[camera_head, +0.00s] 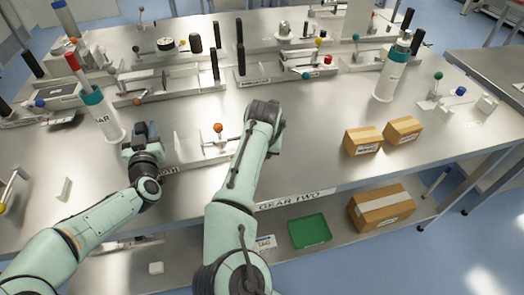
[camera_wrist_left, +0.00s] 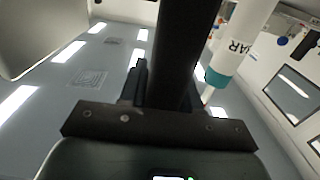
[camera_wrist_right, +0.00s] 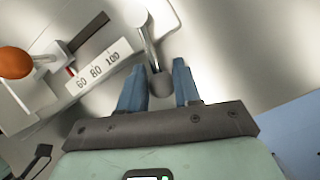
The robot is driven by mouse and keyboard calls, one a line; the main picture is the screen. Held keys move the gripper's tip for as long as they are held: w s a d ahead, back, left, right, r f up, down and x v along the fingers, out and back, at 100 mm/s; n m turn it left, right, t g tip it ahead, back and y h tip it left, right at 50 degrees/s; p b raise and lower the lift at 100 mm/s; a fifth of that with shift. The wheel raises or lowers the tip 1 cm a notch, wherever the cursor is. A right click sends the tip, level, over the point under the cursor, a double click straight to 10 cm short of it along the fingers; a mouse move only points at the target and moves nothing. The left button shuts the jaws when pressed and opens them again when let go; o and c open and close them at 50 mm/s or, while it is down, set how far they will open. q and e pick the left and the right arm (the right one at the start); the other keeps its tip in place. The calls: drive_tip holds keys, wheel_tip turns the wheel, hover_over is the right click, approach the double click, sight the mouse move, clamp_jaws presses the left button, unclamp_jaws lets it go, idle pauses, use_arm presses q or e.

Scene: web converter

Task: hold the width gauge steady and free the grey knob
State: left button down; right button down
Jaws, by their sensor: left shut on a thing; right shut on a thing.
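The width gauge (camera_head: 190,150) stands near the front of the bench, a pale fixture with an orange ball lever (camera_head: 218,128). In the right wrist view its scale (camera_wrist_right: 104,70) reads 60, 80, 100. The grey knob (camera_wrist_right: 162,85) sits at the foot of a metal lever (camera_wrist_right: 146,35). My right gripper (camera_wrist_right: 160,74) is shut on the grey knob; my arm hides it in the head view. My left gripper (camera_head: 146,130) is at the gauge's left end, shut on a dark upright bar (camera_wrist_left: 178,50), which looks like the gauge's handle.
A white bottle with a teal collar (camera_head: 104,115) stands behind my left gripper. Two cardboard boxes (camera_head: 362,141) (camera_head: 404,130) stand to the right. Similar fixtures line the back of the bench. A green tray (camera_head: 310,231) and a larger carton (camera_head: 381,207) are on the lower shelf.

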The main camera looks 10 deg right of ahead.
drive_tip(key=shift+a, duration=0.15)
idle(0.8)
drive_tip(key=c, duration=0.8)
unclamp_jaws()
drive_tip(key=shift+w, duration=0.1)
drive_tip(key=shift+r, duration=0.1)
drive_tip(key=v, duration=1.2)
